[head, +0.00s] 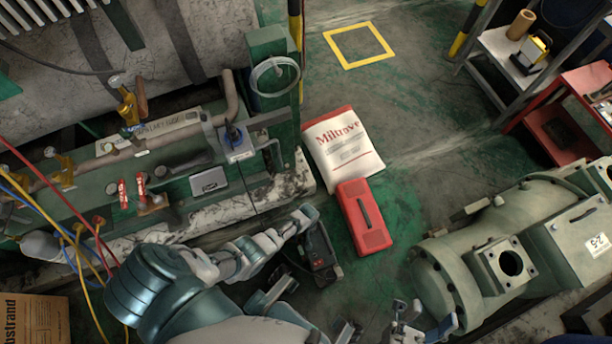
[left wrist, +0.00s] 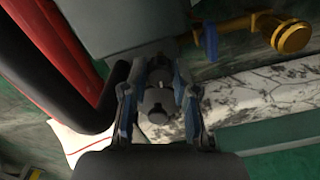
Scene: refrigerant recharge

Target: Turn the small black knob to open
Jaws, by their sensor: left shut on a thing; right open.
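In the left wrist view, a small dark grey-black round knob (left wrist: 156,104) sits between the fingers of my left gripper (left wrist: 158,88). The fingers have blue pads and are shut on it from both sides. A grey box-like body (left wrist: 110,25) is just above and beyond the knob. I cannot tell how far the knob is turned. In the head view my left arm reaches in from the left, but its fingertips and the knob cannot be made out. My right gripper (head: 424,322) is open and empty at the bottom edge, left of the grey-green machine.
A white bag (head: 345,155) and a red case (head: 363,217) lie on the green floor. A grey-green cylindrical machine (head: 450,275) stands at right. Red and black hoses (left wrist: 70,55) run beside my left gripper. A yellow pipe fitting (left wrist: 290,35) is at its right.

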